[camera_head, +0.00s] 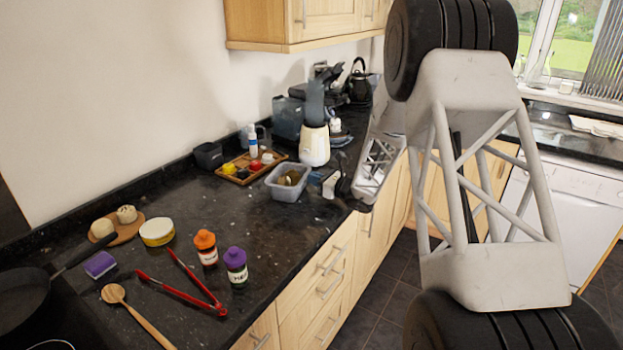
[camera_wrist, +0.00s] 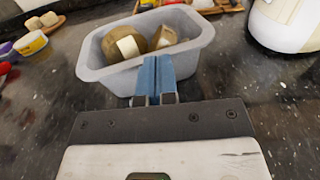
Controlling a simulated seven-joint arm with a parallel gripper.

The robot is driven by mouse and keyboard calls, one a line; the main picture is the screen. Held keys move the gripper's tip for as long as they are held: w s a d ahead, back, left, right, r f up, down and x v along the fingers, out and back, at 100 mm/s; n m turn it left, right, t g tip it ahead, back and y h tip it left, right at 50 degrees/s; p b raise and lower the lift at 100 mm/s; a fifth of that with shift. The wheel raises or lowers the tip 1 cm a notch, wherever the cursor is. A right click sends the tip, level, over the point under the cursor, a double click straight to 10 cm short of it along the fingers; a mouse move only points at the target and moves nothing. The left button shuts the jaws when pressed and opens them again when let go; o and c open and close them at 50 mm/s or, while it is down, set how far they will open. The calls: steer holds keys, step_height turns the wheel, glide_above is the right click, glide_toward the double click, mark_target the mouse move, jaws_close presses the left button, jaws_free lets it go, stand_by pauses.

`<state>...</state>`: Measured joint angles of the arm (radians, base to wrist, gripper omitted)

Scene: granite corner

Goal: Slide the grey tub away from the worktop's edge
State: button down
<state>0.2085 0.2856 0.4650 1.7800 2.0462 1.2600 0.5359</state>
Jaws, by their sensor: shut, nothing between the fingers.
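The grey tub (camera_head: 284,191) is an open, translucent rectangular container on the dark worktop, between a wooden tray and the worktop's front edge. It holds brown rounded items, and one shows a pale patch. It also shows in the wrist view (camera_wrist: 112,77), upright ahead of my gripper. My gripper (camera_wrist: 157,62) is shut and empty, its blue fingers together in front of the tub's near long wall. They overlap that wall in the picture; I cannot tell whether they touch it. In the head view my gripper (camera_head: 322,181) is just right of the tub, on the worktop's edge side.
A wooden tray (camera_head: 236,175) with small pots and a bottle stands behind the tub. A cream blender (camera_head: 314,147) stands close behind at its right. Orange-lidded (camera_head: 205,247) and purple-lidded (camera_head: 236,266) jars and red tongs (camera_head: 182,289) lie nearer. Bare worktop (camera_head: 225,212) lies left of the tub.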

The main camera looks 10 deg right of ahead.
steer(key=v, duration=1.2)
steer(key=shift+s+d+r, duration=0.1)
steer(key=shift+s+d, duration=0.05)
steer(key=shift+d, duration=0.05)
steer(key=shift+s+a+r, duration=0.2)
steer(key=shift+a+r, duration=0.1)
steer(key=s+a+r+n+g+h, duration=0.1)
steer(key=s+a+r+n+g, duration=0.5)
steer(key=s, duration=0.5)
steer(key=s+a+r+n+g+h, duration=0.1)
steer(key=s+a+r+n+g, duration=0.35)
steer(key=s+a+n, duration=0.55)
steer(key=s+d+r+n+h, duration=0.2)
steer(key=s+n+h, duration=0.3)
steer(key=s, duration=0.8)
steer(key=s+d+r+n+h, duration=0.3)
steer(key=s+n+h, duration=0.2)
steer(key=s, duration=0.9)
steer(key=shift+n+h, duration=0.3)
steer(key=shift+h, duration=0.3)
